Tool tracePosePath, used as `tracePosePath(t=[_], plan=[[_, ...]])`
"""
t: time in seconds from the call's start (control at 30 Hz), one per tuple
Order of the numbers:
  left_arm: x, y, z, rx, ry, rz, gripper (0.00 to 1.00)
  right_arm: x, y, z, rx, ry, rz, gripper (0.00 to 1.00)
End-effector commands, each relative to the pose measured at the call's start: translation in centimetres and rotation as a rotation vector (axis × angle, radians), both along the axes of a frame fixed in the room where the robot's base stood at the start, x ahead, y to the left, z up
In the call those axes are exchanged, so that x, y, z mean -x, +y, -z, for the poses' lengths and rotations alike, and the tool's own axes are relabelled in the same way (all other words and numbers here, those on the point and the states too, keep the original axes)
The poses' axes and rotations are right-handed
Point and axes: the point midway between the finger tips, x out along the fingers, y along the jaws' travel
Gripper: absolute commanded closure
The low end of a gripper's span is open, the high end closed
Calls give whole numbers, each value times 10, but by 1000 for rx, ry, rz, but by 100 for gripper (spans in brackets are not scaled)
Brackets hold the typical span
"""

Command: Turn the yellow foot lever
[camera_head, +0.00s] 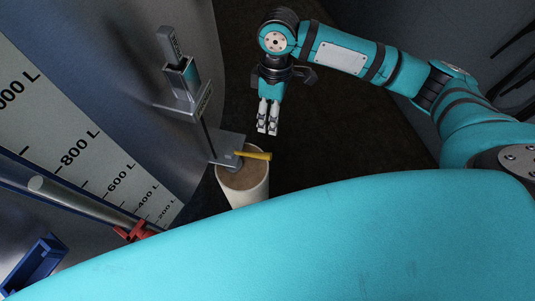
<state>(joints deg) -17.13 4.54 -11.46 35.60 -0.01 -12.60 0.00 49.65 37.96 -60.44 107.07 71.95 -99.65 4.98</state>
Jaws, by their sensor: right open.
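The yellow foot lever (254,155) is a short bar at the tank's foot. It sticks out to the right from a small metal plate above a pale round pedestal (246,188). My right gripper (267,130) hangs a little above the lever in the picture, pointing down. Its two pale fingers are open, close together, and hold nothing. There is a visible gap in the picture between the fingertips and the lever; the depth between them is hard to judge. My left gripper is not in view.
The metal tank (235,50) with a litre scale (75,140) stands at the left. A grey bracket with a rod (187,85) rises above the lever. A red clamp (134,232) and blue box (35,264) are at lower left. Dark floor (330,145) right of the lever is clear.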

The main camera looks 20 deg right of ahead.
Motion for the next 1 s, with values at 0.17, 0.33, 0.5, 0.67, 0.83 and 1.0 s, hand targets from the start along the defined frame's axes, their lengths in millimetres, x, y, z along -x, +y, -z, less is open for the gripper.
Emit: tracePosePath(t=[0.17, 0.33, 0.5, 0.67, 0.83, 1.0], plan=[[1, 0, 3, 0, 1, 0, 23, 7, 4, 36, 0, 5, -1, 54], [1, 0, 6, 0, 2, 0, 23, 13, 9, 73, -1, 3, -2, 54], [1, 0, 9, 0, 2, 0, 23, 19, 12, 109, 0, 3, -1, 54], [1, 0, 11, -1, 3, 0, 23, 23, 16, 137, -1, 1, -3, 54], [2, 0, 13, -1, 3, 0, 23, 25, 18, 154, -1, -1, -2, 54], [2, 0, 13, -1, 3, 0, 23, 26, 18, 159, -2, -2, -3, 54]])
